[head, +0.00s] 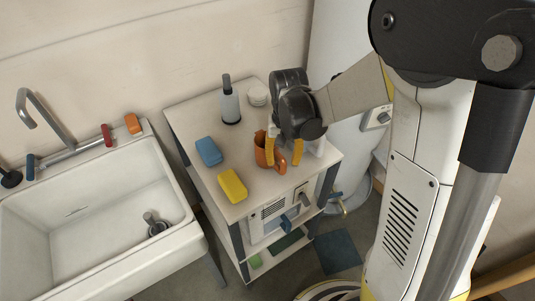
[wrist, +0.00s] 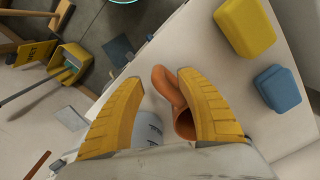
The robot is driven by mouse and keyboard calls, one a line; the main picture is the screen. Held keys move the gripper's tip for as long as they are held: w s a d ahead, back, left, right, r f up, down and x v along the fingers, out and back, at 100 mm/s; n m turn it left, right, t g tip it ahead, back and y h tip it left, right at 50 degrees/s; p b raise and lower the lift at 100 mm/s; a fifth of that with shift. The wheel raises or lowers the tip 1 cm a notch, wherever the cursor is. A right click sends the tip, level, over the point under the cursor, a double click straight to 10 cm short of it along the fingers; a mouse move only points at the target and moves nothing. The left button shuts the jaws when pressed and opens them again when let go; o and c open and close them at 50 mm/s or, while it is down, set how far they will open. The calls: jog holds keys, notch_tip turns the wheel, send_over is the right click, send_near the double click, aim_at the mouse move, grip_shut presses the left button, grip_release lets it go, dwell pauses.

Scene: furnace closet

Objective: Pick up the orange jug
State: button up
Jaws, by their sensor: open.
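The orange jug (head: 261,156) stands on the white top of a small cart (head: 237,203), near its middle right in the head view. My gripper (head: 284,153) points down over it with its two yellow fingers apart. Nothing is gripped.
A blue sponge (head: 209,151) and a yellow sponge (head: 232,185) lie left of the jug. A dark-topped bottle (head: 230,104) and small white dishes (head: 258,96) stand behind. A pale grey object (wrist: 149,130) is close to the jug. A sink (head: 90,220) is at left.

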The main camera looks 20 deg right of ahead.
aim_at(283, 172)
notch_tip(283, 172, down, 6)
jog(key=b, duration=0.2)
jog(key=shift+s+d+f+b, duration=0.1)
jog(key=shift+s+b, duration=0.05)
jog(key=shift+b, duration=0.2)
grip_shut()
